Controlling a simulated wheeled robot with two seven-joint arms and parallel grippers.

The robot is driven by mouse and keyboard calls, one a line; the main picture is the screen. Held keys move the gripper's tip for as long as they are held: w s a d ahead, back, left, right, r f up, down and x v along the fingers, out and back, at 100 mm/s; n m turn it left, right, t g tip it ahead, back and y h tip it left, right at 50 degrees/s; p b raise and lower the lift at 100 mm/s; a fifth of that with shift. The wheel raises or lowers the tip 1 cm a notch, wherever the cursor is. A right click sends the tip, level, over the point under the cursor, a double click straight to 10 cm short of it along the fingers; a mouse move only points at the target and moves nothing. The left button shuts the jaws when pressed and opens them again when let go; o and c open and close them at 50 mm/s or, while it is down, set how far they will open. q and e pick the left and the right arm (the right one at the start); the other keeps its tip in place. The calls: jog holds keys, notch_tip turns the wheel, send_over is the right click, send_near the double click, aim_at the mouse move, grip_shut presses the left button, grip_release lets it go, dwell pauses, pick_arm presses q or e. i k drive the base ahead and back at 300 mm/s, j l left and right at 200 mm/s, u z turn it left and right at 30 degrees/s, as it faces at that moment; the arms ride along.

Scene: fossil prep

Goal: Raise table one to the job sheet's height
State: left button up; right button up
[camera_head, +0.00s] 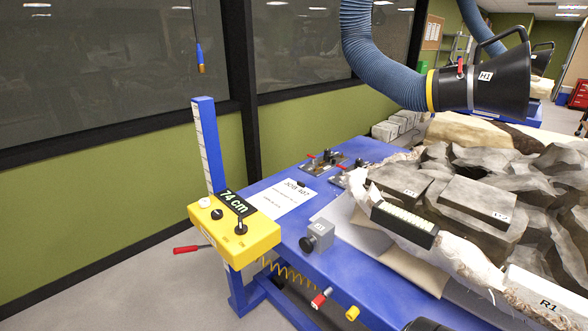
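Table one (358,299) is a blue-topped bench on blue legs. The box carries a black lever (240,226), a black knob (217,214) and a pale button (204,202). A blue post with a white scale (205,145) rises behind the box. The job sheet (285,198), a white paper, lies on the table; its heading looks like "JOB 107", and its smaller lines are too small to read. Neither gripper is in view.
A large grey fossil block (460,215) covers the table's right part. A black extraction hood (497,82) marked H1 hangs above it on a blue hose (372,62). A small grey device (318,237) stands near the front edge. A red handle (190,249) shows left of the box.

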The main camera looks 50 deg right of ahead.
aim_at(203, 202)
jog(key=z, duration=2.7)
jog(key=j+u, duration=0.2)
jog(key=u, duration=0.2)
jog(key=i+j+u, duration=0.1)
jog(key=u, duration=0.25)
jog(key=i+j+u, duration=0.15)
jog(key=j+u, duration=0.25)
jog(key=l, duration=0.1)
